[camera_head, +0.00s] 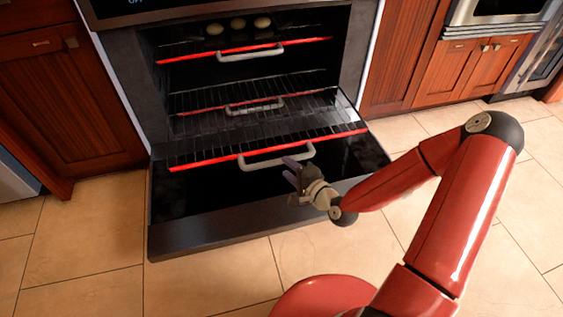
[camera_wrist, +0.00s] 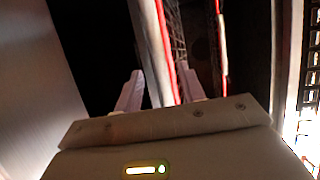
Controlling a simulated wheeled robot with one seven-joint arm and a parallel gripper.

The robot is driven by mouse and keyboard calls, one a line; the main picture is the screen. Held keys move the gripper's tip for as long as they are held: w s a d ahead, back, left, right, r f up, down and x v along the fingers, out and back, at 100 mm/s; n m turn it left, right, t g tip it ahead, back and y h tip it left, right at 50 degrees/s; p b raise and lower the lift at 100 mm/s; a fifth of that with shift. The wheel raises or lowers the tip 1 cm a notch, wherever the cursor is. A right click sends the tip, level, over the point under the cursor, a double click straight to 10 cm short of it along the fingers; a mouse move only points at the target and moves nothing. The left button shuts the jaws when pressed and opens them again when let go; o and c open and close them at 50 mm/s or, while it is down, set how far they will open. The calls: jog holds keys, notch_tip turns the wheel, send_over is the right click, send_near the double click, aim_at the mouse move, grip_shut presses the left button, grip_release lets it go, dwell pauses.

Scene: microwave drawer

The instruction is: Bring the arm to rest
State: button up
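My gripper (camera_head: 292,168) is in front of the lowest rack of an open oven, above the lowered oven door (camera_head: 215,232). In the wrist view its two fingers (camera_wrist: 160,88) stand apart, with nothing visibly held between them. In the head view the fingertips appear close to the handle (camera_head: 265,158) of the lowest rack (camera_head: 215,155). I cannot tell whether they touch it. My arm is bent, with its elbow up at the right and the forearm reaching left and down to the gripper.
The lowest rack extends out over the door. A middle rack (camera_head: 205,103) and a top rack (camera_head: 190,56) sit further in; several round pale items (camera_head: 238,25) are at the top rack. Wooden cabinets (camera_head: 65,110) flank the oven. Tiled floor (camera_head: 75,245) is clear at left and right.

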jog(key=shift+v, duration=1.05)
jog(key=s+d+r+n+g+h+p, duration=0.2)
jog(key=d+r+n+g+h, duration=0.1)
jog(key=d+r+n+h, duration=0.25)
jog(key=s+d+r+n+g+h+p, duration=0.2)
jog(key=d+r+n+g+h+p, duration=0.15)
jog(key=d+r, duration=0.3)
jog(key=s+r+n+h+p, duration=0.1)
jog(key=s+r+n+p, duration=0.1)
jog(key=s+r, duration=1.6)
notch_tip(320, 180, up, 3)
jog(key=shift+r+p, duration=0.1)
jog(key=shift+p, duration=0.2)
